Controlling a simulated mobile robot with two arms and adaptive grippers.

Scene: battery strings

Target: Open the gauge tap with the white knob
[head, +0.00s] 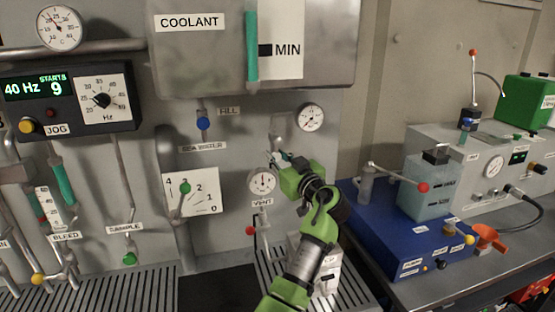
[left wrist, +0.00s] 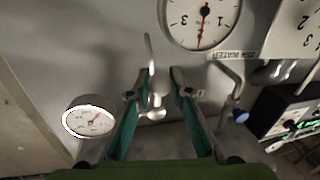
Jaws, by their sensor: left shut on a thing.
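The gauge tap (left wrist: 151,52) shows in the left wrist view as a grey lever and stem with a whitish knob (left wrist: 157,86) between my fingers. My left gripper (left wrist: 160,82) is shut on this knob, with one teal-lined finger on each side. In the head view my left gripper (head: 274,159) reaches the panel between two round gauges, and its green and black body hides most of the tap. The upper gauge (head: 311,117) is up and right of the fingertips, and the lower gauge (head: 263,182) is just below them. My right gripper is not in view.
A blue knob (head: 203,123) and a numbered plate with a green knob (head: 185,188) are to the left. A red knob (head: 250,230) is below. The coolant tank (head: 200,60) is above. A blue box (head: 400,235) stands on the bench at right.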

